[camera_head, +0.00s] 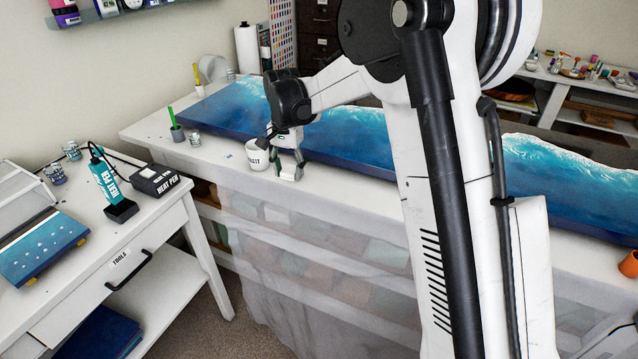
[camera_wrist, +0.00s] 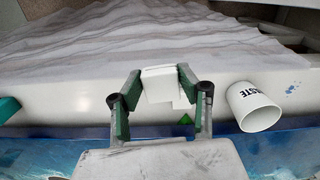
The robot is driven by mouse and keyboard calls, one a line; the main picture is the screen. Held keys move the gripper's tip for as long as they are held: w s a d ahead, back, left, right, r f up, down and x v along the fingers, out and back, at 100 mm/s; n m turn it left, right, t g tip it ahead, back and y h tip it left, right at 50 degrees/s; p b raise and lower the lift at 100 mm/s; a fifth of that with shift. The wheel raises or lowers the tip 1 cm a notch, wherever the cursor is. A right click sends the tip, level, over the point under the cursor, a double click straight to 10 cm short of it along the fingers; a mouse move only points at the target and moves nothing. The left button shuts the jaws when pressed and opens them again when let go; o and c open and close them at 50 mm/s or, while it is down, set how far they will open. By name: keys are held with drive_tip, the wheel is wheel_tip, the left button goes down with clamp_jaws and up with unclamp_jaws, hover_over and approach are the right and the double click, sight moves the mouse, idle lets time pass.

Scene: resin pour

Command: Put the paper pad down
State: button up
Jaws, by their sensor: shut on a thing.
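The paper pad (camera_wrist: 160,82) is a small white block between the green-padded fingers of my gripper (camera_wrist: 156,100) in the wrist view. My gripper is shut on it. In the head view my gripper (camera_head: 289,165) points down at the front edge of the long white table (camera_head: 222,165), just right of the white waste cup (camera_head: 257,159). The pad is hard to make out there against the white fingers. I cannot tell whether the pad touches the tabletop.
The waste cup also shows in the wrist view (camera_wrist: 250,105), tilted by the view, right of the gripper. A blue resin slab (camera_head: 350,141) lies behind along the table. A translucent sheet (camera_head: 310,240) hangs off the front. A side table (camera_head: 130,235) holds a heat pen (camera_head: 108,183).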

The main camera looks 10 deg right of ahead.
wheel_tip(320, 180, up, 3)
drive_tip(key=w+a+m, duration=0.1)
drive_tip(key=w+a, duration=0.1)
drive_tip(key=p, duration=0.1)
hover_over(317, 185)
wheel_tip(317, 185, down, 7)
drive_tip(key=shift+r, duration=0.2)
drive_tip(key=shift+f, duration=2.05)
drive_tip(key=shift+f, duration=0.1)
drive_tip(key=o, duration=1)
